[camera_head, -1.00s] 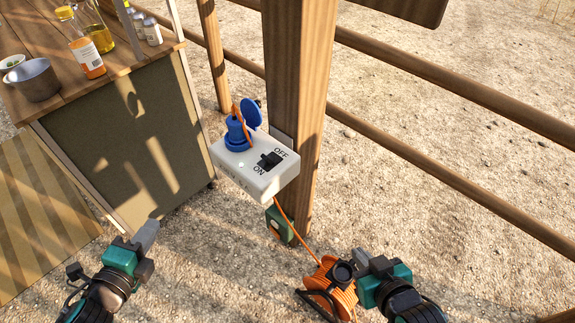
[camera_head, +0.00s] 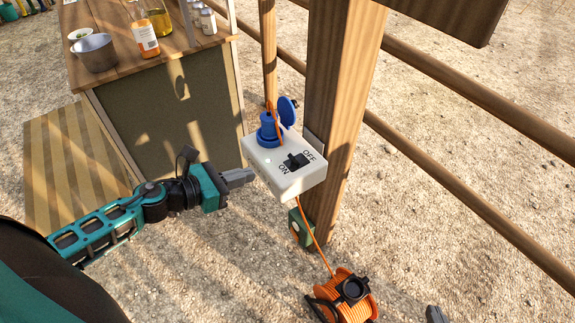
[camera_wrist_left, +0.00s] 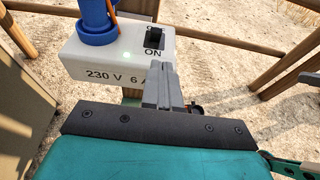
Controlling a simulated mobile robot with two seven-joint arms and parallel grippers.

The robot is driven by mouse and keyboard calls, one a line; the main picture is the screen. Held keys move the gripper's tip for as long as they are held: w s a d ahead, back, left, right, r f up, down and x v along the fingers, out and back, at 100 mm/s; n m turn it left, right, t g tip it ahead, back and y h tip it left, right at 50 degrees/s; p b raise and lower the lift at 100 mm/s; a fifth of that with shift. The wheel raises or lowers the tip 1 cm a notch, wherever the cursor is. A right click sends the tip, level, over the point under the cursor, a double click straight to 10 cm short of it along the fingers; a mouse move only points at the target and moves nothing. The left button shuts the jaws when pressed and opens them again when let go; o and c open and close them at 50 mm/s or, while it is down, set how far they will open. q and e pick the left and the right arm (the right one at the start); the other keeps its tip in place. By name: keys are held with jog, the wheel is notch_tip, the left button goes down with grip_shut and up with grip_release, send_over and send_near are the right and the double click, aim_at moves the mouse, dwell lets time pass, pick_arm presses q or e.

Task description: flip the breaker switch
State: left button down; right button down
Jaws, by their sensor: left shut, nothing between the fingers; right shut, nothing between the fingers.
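The white breaker box (camera_head: 285,179) is fixed to a wooden post. Its black switch (camera_head: 297,161) sits between the OFF and ON labels; I cannot tell which way it is set. Contact is unclear. My right gripper (camera_head: 436,314) shows only its fingertips at the bottom edge.
A blue plug (camera_head: 268,130) with an open blue lid stands on the box. Its orange cable runs down to a cable reel (camera_head: 345,298). The wooden post (camera_head: 340,100) and rails stand behind. A counter (camera_head: 160,125) with bottles and a pot is at left.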

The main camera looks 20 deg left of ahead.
aim_at(293, 158)
pick_arm(q)
jog(key=x, duration=1)
jog(key=shift+a+p, duration=0.1)
jog(key=shift+p, duration=0.2)
jog(key=shift+w+d+r, duration=0.2)
jog(key=shift+w+r, duration=0.2)
jog(key=shift+r, duration=0.2)
dwell(0.8)
jog(key=shift+w+d+r+p, duration=0.1)
jog(key=shift+w+r+p, duration=0.1)
jog(key=shift+p, duration=0.1)
jog(key=shift+w+d+r, duration=0.35)
jog(key=shift+w+r, duration=0.2)
jog(key=shift+w+d, duration=0.15)
jog(key=shift+w, duration=0.15)
jog(key=shift+r+p, duration=0.15)
jog(key=shift+p, duration=0.2)
